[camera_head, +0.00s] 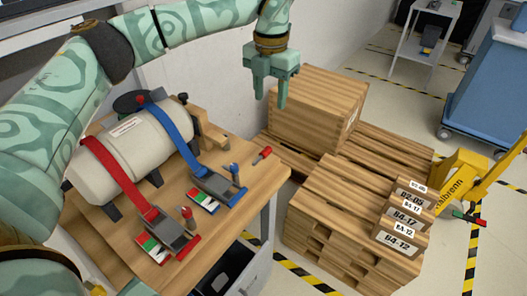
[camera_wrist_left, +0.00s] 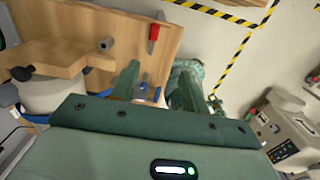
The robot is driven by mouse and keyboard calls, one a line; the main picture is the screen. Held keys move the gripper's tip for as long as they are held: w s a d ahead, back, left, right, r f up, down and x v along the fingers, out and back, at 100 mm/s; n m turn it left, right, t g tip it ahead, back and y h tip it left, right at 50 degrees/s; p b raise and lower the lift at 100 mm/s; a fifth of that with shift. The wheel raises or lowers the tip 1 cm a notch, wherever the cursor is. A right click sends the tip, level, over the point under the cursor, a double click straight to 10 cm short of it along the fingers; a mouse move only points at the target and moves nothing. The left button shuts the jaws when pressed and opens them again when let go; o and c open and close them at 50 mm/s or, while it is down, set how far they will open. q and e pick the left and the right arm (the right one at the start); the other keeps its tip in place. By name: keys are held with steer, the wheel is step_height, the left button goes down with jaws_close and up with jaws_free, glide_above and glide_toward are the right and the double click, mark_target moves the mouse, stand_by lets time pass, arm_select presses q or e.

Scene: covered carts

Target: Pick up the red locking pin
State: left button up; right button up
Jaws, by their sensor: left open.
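A small red locking pin (camera_head: 262,155) with a dark tip lies on the wooden bench top (camera_head: 240,205), close to its right edge. In the left wrist view the pin (camera_wrist_left: 154,33) lies near the bench edge, beyond the fingers. My left gripper (camera_head: 270,95) is open and empty, its fingers pointing down, high above the area behind the pin and clear of it. A cream tank (camera_head: 125,150) lies on the bench under a red strap (camera_head: 120,178) and a blue strap (camera_head: 170,130), each running to a buckle. My right gripper is out of view.
A blue-topped pin (camera_head: 234,169) and a reddish pin (camera_head: 187,213) stand by the buckles. Wooden pallets (camera_head: 335,215) with a wooden crate (camera_head: 318,105) and labelled boxes (camera_head: 400,240) stand to the right. A yellow pallet truck (camera_head: 460,180) is farther right.

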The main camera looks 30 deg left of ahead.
arm_select(q)
step_height(320, 180, down, 3)
steer(key=w+b, duration=0.1)
steer(key=w, duration=0.1)
steer(key=b, duration=0.3)
glide_above(267, 148)
steer(key=f, duration=0.9)
steer(key=shift+s+d+f, duration=0.1)
steer(key=shift+d+f, duration=0.25)
steer(key=shift+f, duration=0.05)
steer(key=shift+s+f, duration=0.1)
steer(key=shift+f, duration=0.3)
steer(key=f, duration=0.1)
steer(key=f+b, duration=0.1)
steer(key=f, duration=0.2)
steer(key=shift+w+a+f+b, duration=0.2)
steer(key=shift+a+f+b, duration=0.15)
steer(key=shift+r, duration=0.1)
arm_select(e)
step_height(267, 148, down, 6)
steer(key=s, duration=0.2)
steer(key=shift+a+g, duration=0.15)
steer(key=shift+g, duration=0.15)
arm_select(q)
jaws_close()
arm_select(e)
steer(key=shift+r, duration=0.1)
